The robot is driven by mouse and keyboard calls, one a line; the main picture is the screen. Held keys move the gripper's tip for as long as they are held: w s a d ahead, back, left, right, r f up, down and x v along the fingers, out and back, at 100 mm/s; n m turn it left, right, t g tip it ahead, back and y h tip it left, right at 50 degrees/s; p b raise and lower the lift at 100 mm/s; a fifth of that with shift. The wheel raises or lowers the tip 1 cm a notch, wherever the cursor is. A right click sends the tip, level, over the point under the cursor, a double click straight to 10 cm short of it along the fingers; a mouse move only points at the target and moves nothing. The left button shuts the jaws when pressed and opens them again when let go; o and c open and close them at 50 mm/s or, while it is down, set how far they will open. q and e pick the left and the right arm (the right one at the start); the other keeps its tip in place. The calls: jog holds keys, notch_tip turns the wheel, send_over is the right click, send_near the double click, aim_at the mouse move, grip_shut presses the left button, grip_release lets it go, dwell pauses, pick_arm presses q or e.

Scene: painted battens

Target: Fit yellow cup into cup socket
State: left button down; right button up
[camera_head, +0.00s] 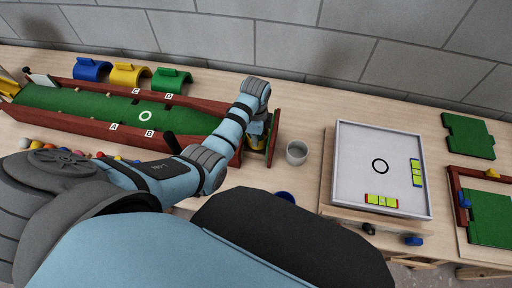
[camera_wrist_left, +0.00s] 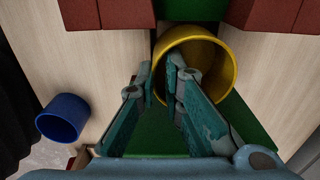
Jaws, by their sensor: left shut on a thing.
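The yellow cup (camera_head: 256,128) is at the right end of the long green board with red walls, mostly hidden by my left gripper (camera_head: 259,117) in the head view. In the left wrist view the yellow cup (camera_wrist_left: 229,68) shows its open mouth. My left gripper (camera_wrist_left: 163,72) is shut on its near wall, with one finger inside the mouth and one outside. Green surface and red walls lie around the cup. I cannot make out the cup socket for certain, nor whether the cup touches the surface below. My right gripper is not in view.
A grey cup (camera_head: 297,153) stands just right of the board's end. A blue cup (camera_head: 285,196) is nearer, partly hidden by my arm; it also shows in the wrist view (camera_wrist_left: 62,118). A white tray (camera_head: 350,185) lies further right. Blue, yellow and green arches stand behind the board.

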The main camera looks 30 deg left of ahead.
aim_at(256, 148)
pick_arm(q)
notch_tip(256, 148, down, 4)
jog(key=shift+f+b, duration=0.1)
jog(key=shift+b, duration=0.7)
jog(key=c, duration=2.1)
grip_release()
jog(key=o, duration=0.4)
